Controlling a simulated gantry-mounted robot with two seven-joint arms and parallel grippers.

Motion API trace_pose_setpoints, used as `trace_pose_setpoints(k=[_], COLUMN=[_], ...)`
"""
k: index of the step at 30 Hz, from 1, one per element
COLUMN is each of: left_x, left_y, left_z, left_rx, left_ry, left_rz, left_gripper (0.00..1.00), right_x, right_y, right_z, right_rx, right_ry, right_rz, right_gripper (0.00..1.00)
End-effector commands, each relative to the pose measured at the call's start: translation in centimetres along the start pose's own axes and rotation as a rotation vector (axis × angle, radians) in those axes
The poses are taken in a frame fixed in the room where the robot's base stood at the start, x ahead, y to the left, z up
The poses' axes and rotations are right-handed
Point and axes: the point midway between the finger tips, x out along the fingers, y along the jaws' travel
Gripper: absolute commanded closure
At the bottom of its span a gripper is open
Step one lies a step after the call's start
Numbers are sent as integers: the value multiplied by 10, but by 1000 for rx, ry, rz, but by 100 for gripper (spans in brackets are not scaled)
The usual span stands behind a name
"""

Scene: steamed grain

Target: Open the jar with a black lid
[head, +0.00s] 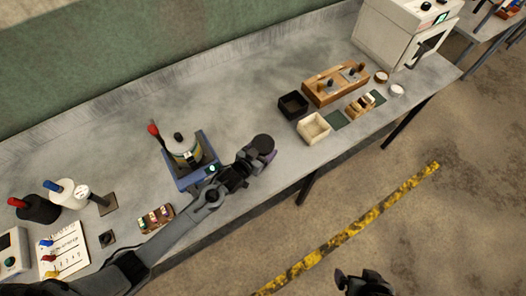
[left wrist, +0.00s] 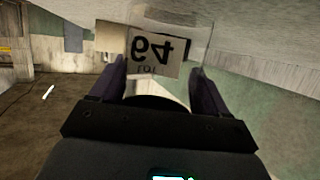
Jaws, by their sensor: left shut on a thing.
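The jar shows its round black lid (head: 262,145) in the head view, at the end of my left arm above the front part of the bench. My left gripper (left wrist: 158,88) is shut on the jar, with a purple finger on each side. In the head view the left gripper (head: 260,158) hides most of the jar's body. My right gripper (head: 362,282) is at the bottom edge, off the bench and away from the jar; its jaw opening is unclear.
A blue-based device (head: 203,178) with a metal pot stands just left of the jar. Black (head: 293,105) and cream (head: 314,128) open boxes and a wooden rack (head: 334,84) are to the right. A white oven (head: 405,35) stands at the far right. The bench behind the jar is clear.

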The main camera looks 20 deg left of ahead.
Motion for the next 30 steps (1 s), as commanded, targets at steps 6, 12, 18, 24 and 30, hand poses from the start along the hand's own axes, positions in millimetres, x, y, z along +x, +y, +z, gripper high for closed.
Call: trace_pose_setpoints(k=[6,12,18,24,30], left_x=[0,-3,-13,-24,-35], left_y=[0,0,0,40,77], left_z=[-2,-11,-38,-60,-80], left_rx=[0,0,0,-5,-4], left_ry=[2,2,5,4,3], left_rz=[0,0,1,4,2], left_gripper=[68,68,68,68,68], right_x=[0,-1,-2,-1,0], right_y=[0,0,0,0,0], right_z=[0,0,-1,-1,-1], right_rx=[0,0,0,1,1], right_ry=[0,0,1,2,2], right_rz=[0,0,0,-1,0], right_gripper=[0,0,0,0,0])
